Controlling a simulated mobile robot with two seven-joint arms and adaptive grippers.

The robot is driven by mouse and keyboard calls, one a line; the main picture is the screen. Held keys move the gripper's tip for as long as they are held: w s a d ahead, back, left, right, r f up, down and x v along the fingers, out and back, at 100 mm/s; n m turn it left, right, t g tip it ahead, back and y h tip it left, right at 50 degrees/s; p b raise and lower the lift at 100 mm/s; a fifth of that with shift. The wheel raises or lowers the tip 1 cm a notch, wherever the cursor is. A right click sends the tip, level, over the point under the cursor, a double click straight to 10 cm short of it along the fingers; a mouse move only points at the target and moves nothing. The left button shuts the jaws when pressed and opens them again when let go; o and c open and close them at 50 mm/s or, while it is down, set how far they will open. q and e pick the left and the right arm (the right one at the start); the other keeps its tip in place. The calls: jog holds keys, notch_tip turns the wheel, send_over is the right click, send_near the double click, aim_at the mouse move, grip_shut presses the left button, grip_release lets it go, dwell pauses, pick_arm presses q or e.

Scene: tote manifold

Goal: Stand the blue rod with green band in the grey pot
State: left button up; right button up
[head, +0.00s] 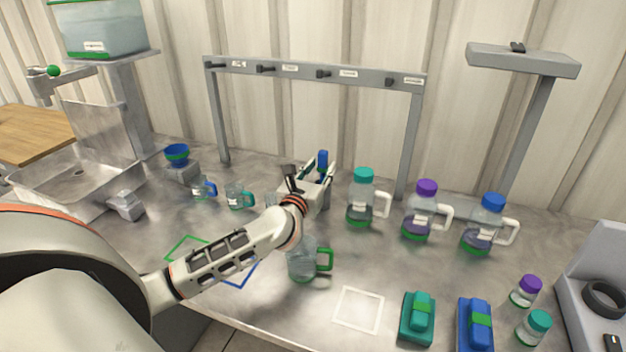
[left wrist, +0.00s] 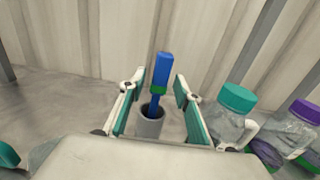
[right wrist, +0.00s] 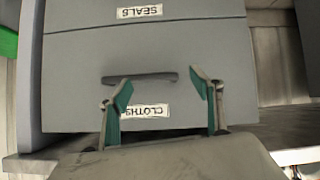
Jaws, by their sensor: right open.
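The blue rod with green band (left wrist: 162,72) stands nearly upright in the grey pot (left wrist: 150,124), its lower end inside the pot's mouth. My right gripper (right wrist: 163,90) is open and empty in front of grey drawers (right wrist: 75,75).
Lidded bottles with teal (head: 363,176), purple (head: 426,188) and blue (head: 493,202) caps stand right of the left gripper. A grey hook rack (head: 300,70) stands behind. A clear jug (head: 302,262) stands below the left forearm. A white square outline (head: 358,309) on the bench is empty.

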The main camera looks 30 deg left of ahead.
pick_arm(q)
jog(key=v, duration=1.1)
jog(key=shift+s, duration=0.25)
jog(key=shift+d, duration=0.1)
jog(key=shift+f, duration=0.1)
